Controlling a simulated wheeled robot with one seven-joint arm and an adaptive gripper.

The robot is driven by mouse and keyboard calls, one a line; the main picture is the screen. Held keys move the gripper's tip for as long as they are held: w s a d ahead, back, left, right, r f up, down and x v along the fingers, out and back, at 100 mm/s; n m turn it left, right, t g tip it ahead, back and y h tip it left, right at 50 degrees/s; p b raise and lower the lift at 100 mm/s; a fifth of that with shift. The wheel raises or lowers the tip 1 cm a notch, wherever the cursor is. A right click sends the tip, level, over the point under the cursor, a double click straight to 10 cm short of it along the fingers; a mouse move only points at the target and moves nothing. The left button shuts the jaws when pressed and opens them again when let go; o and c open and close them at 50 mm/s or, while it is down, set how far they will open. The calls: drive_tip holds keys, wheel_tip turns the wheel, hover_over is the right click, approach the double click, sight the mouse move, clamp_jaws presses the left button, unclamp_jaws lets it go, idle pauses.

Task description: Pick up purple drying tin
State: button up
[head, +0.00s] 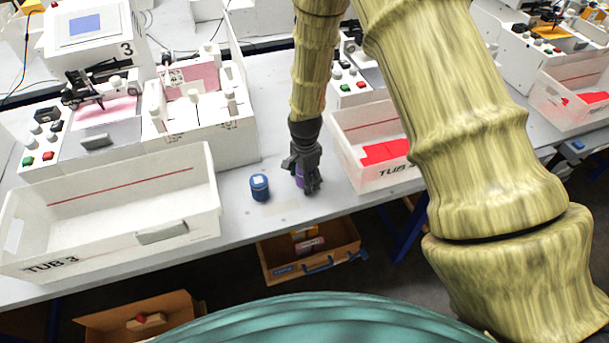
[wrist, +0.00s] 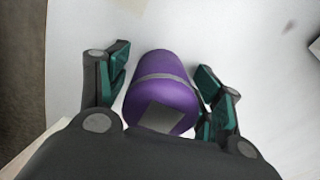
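The purple drying tin (wrist: 163,85) stands on the white table between the two fingers of my gripper (wrist: 162,90) in the wrist view. It has a pale band and a grey square patch. A gap shows on the left between finger and tin; the right finger is close to it, and I cannot tell whether it touches. In the head view my gripper (head: 306,180) points down over the tin (head: 300,178), which is mostly hidden behind the fingers. The fingers are open around it.
A blue tin (head: 260,187) stands just left of my gripper. A white bin marked TUB 3 (head: 190,228) is further left, and another tub (head: 347,150) with red contents is close on the right.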

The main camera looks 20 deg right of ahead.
drive_tip(key=c, duration=0.8)
drive_tip(key=shift+r, duration=0.15)
